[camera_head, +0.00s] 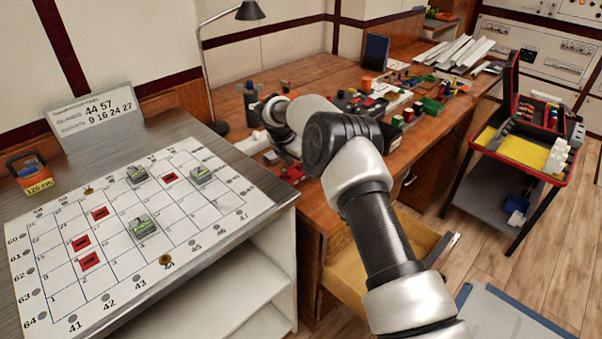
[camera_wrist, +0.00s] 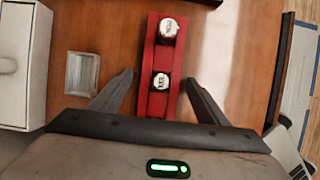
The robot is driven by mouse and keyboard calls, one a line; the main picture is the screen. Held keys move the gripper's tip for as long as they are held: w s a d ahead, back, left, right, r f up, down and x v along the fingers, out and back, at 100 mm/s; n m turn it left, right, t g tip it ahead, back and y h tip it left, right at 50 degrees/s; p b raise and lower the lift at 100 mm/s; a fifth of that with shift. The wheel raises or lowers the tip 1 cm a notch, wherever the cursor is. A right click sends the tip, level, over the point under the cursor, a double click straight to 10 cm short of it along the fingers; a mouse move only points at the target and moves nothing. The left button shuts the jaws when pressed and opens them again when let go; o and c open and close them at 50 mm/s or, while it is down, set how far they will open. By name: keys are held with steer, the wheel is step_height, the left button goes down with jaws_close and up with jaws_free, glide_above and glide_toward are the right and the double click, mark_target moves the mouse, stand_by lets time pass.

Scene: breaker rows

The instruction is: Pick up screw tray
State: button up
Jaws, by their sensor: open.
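A narrow red tray (camera_wrist: 155,100), which I take to be the screw tray, lies on the brown wooden desk in the wrist view. It holds two silver, round-topped pieces with small markings, one at the far end (camera_wrist: 168,30) and one nearer the middle (camera_wrist: 161,81). My gripper (camera_wrist: 158,78) is open, with one finger on each side of the tray and a gap on both sides. The tray's near end is hidden by my gripper body. In the head view my arm hides the fingers; a red piece (camera_head: 291,173) shows beside the wrist, perhaps this tray.
In the wrist view, a small silver rectangular piece (camera_wrist: 82,73) and a white box (camera_wrist: 20,65) lie to the left. The head view shows a crowded wooden desk, a lamp (camera_head: 249,11), an open drawer (camera_head: 365,262), a breaker board (camera_head: 110,235) and a toolbox stand (camera_head: 520,148).

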steer(key=shift+r, duration=0.1)
steer(key=c, duration=1.3)
